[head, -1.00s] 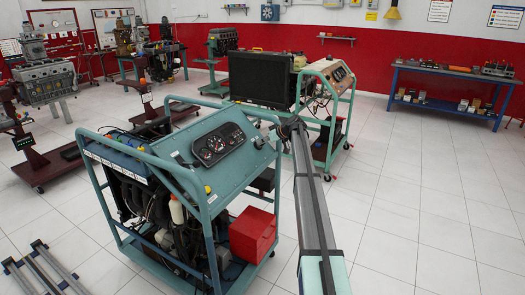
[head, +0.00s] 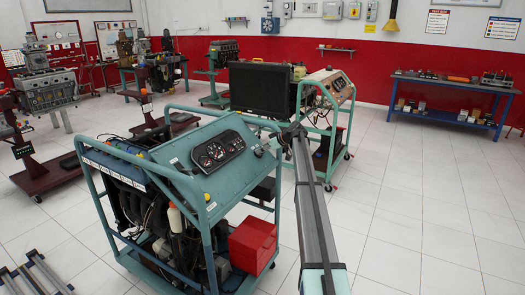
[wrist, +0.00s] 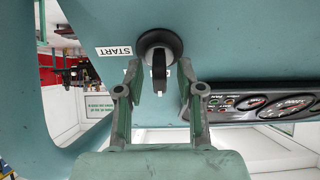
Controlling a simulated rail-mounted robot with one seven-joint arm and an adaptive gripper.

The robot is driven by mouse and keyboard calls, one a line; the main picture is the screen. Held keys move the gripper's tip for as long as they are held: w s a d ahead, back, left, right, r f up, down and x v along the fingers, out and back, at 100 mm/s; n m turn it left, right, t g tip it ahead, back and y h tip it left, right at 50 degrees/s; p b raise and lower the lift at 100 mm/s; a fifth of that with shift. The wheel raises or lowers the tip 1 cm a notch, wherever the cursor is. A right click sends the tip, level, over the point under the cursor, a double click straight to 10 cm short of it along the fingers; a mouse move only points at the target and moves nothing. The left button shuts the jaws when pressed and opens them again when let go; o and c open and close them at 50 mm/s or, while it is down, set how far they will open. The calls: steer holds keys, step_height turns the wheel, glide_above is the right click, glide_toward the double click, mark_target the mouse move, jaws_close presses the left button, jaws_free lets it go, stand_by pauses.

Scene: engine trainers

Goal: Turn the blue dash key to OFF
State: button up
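The dash key shows in the wrist view as a dark, round switch with a black and grey grip (wrist: 158,72) standing out from the teal panel (wrist: 230,45). No blue shows on it. A white START label (wrist: 114,51) is to its left; I see no readable OFF mark. My gripper (wrist: 158,88) is open, with one finger on each side of the key grip and visible gaps between. In the head view a small dark knob (head: 258,152) sits right of the gauges on the engine trainer's sloped panel (head: 190,150). My gripper's fingers are too small to make out there.
The gauge cluster (head: 218,151) is beside the key, and also right of my fingers in the wrist view (wrist: 265,103). The trainer's tube frame (head: 185,185) surrounds the panel. A red box (head: 252,245) sits low on the trainer. A second trainer (head: 325,95) stands behind.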

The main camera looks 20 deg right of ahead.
steer(key=shift+s, duration=0.1)
steer(key=v, duration=1.2)
steer(key=shift+f, duration=0.1)
